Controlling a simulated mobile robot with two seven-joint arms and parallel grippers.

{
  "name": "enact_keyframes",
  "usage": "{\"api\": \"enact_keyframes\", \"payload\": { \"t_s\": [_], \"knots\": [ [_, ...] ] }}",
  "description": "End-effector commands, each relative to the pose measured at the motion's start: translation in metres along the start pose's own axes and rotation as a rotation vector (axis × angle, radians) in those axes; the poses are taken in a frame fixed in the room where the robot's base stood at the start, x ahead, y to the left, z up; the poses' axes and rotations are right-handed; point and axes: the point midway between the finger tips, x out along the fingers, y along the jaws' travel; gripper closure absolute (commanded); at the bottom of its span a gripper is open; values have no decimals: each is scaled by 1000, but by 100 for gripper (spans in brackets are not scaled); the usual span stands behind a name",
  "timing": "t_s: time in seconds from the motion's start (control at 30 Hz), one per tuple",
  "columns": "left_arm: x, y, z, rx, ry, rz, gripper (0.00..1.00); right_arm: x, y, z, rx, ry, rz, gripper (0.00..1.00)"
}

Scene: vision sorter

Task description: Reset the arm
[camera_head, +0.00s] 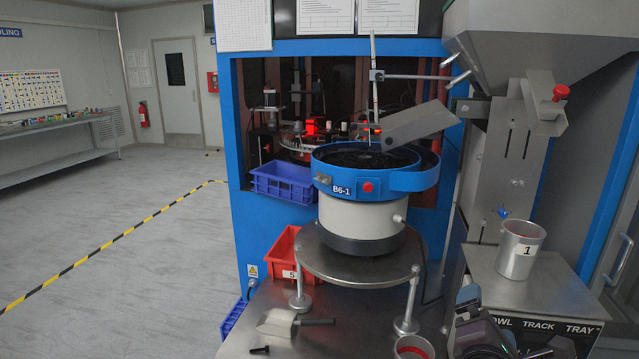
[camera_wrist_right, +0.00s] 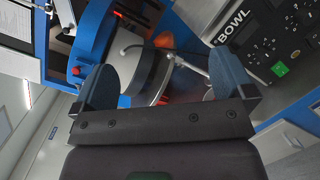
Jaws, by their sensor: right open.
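My right gripper (camera_head: 470,300) is at the bottom right of the head view, just left of the grey cabinet and partly cut off by the lower edge. In the right wrist view its two blue-padded fingers (camera_wrist_right: 167,80) stand wide apart with nothing between them. The blue-rimmed bowl feeder (camera_head: 362,215) on its round metal stand is farther back and to the left of the gripper. It also shows beyond the fingers in the wrist view (camera_wrist_right: 150,75). My left gripper is not in view.
A metal cup marked 1 (camera_head: 519,252) stands on the grey cabinet. A red-rimmed cup (camera_head: 413,348) is near the gripper. A scoop (camera_head: 285,321) and a small black part (camera_head: 260,350) lie on the bench. A red bin (camera_head: 283,262) and a blue bin (camera_head: 283,185) are farther left.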

Motion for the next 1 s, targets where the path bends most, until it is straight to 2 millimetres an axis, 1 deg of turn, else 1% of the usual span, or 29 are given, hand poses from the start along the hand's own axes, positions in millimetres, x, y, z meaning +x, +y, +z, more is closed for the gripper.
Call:
{"api": "enact_keyframes", "payload": {
  "t_s": [0.1,0.23,0.33,0.47,0.57,0.6,0.67,0.77,0.8,0.9,0.97,1.0],
  "knots": [
    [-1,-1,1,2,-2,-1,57,1,3,-14,264,68,34,0],
    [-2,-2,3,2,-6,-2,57,-2,-2,-32,561,156,37,0],
    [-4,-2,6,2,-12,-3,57,-6,-11,-46,792,227,17,0],
    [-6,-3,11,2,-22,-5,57,-16,-30,-66,1096,317,-48,0],
    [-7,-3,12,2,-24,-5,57,-26,-50,-82,1331,375,-127,0],
    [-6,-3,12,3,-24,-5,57,-32,-59,-88,1422,393,-164,0],
    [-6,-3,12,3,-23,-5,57,-40,-74,-96,1553,414,-225,0],
    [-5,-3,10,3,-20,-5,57,-58,-103,-109,1754,430,-340,0],
    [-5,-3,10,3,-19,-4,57,-66,-117,-114,1832,429,-392,0],
    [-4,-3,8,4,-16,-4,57,-91,-154,-124,1976,407,-520,0],
    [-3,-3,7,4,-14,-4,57,-107,-176,-129,2017,385,-584,0],
    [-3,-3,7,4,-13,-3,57,-118,-190,-131,2029,370,-622,0]
  ]
}}
